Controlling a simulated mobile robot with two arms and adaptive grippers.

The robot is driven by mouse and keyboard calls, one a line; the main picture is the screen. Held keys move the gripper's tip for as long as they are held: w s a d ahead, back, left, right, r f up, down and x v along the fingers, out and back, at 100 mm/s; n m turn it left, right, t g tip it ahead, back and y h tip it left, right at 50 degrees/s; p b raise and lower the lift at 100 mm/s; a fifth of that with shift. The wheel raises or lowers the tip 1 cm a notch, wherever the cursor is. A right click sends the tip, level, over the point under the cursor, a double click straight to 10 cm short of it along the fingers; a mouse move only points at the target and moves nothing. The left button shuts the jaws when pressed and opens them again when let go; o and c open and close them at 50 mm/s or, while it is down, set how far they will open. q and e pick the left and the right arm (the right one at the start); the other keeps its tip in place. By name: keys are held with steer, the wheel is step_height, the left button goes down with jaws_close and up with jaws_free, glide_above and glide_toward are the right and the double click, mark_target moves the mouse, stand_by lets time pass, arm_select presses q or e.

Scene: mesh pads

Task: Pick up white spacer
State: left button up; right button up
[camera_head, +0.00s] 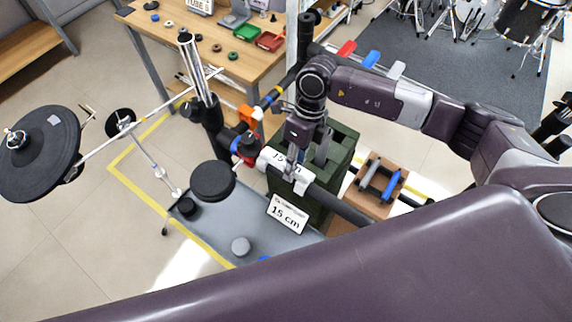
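A white sleeve-like piece with dark lettering (272,159) sits around the dark horizontal bar. Beside it, a white clip-shaped piece (300,184) is on or against the same bar; which of them is the white spacer I cannot tell. My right gripper (293,172) points down from above at these white pieces, its fingertips at or just over the bar. The fingers are small and partly merge with the white parts, so their opening and any contact are unclear. My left gripper is not in view.
A green crate (343,148) stands right behind the bar. Red (346,49), blue (371,58) and white (397,70) tabs stick out near my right arm. A "15 cm" sign (287,213) hangs below the bar. Black drum pads (212,181) stand left; a wooden table (160,35) stands behind.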

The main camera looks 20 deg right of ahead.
jaws_close()
steer(key=shift+r, duration=0.1)
